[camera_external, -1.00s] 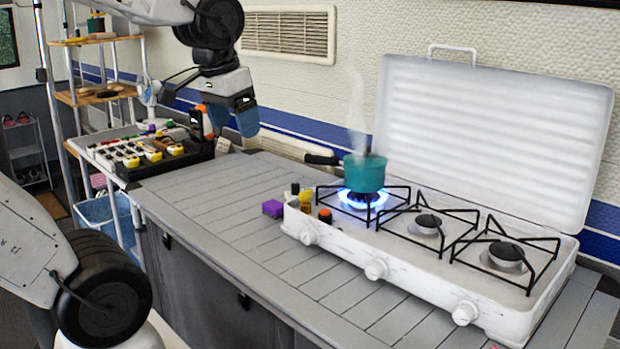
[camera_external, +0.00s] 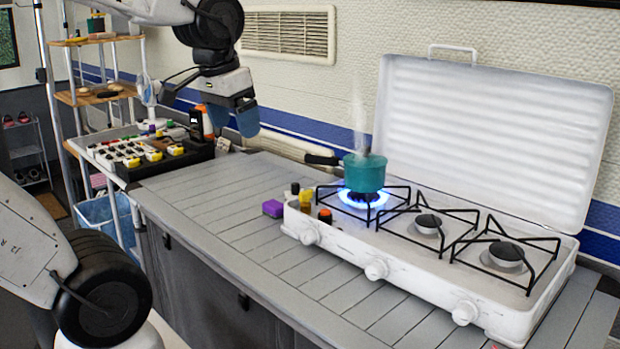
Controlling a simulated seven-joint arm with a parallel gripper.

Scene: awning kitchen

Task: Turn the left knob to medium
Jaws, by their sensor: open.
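The left knob (camera_external: 309,236) is a white knob on the front of the white camping stove (camera_external: 400,268), at its left end. A middle knob (camera_external: 376,270) and a right knob (camera_external: 465,313) sit on the same front panel. The left burner has a blue flame (camera_external: 362,200) under a steaming teal pot (camera_external: 364,174) with a dark handle. My gripper (camera_external: 247,122) hangs open and empty above the back of the counter, well to the left of the stove and away from the knob. The knob's exact angle is too small to read.
A purple block (camera_external: 273,208) lies left of the stove. Several small bottles stand on the stove's left end, including a yellow one (camera_external: 305,199). The raised stove lid (camera_external: 490,140) stands behind.

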